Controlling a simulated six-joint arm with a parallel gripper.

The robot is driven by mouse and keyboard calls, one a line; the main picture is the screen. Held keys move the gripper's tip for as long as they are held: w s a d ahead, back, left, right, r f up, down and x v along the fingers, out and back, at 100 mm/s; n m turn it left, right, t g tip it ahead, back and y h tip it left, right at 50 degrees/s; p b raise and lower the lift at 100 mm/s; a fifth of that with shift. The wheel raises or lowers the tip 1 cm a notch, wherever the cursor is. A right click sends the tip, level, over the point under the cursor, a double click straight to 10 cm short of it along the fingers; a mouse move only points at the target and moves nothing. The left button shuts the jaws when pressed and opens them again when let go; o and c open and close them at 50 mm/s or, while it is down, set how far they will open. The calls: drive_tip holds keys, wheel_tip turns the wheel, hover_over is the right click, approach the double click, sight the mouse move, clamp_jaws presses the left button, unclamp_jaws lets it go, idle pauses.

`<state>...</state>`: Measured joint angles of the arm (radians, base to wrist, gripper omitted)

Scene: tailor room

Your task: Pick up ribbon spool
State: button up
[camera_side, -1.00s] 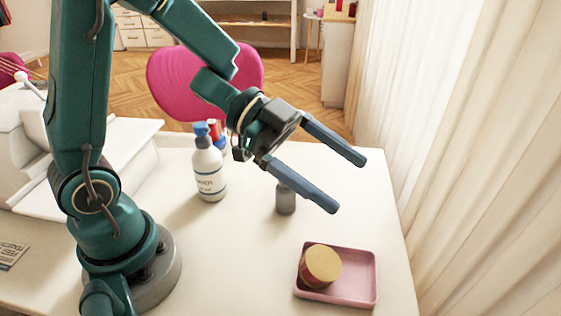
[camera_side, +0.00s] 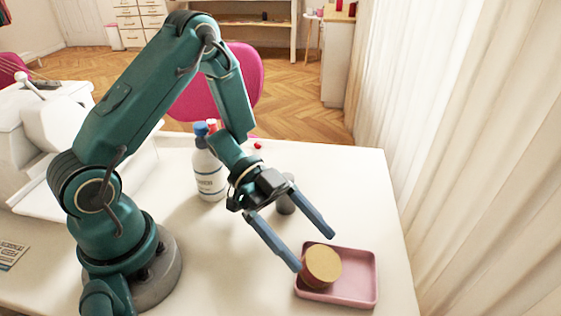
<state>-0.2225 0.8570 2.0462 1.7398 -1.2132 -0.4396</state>
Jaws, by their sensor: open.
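The ribbon spool (camera_side: 321,266) is a round piece with a tan top and a reddish-brown side. It sits in the left part of a pink tray (camera_side: 359,290) at the front right of the table. My gripper (camera_side: 316,252) is open, its two blue-grey fingers pointing down and right toward the spool. The left fingertip appears close to the spool's left edge, and the right fingertip is above and behind it. Whether either finger touches the spool I cannot tell. Nothing is between the fingers that I can see.
A white bottle with a blue cap (camera_side: 209,170) stands behind my gripper. A grey cylinder (camera_side: 286,195) is partly hidden behind the gripper. A white machine (camera_side: 50,125) is at the left. The table (camera_side: 235,275) is clear left of the tray. Curtains hang at the right.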

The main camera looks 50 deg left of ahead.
sight(331, 269)
drive_tip(key=shift+d+f, duration=0.15)
drive_tip(key=shift+f, duration=0.1)
drive_tip(key=shift+x, duration=2.35)
drive_tip(key=c, duration=1.4)
drive_tip(key=shift+r, duration=0.1)
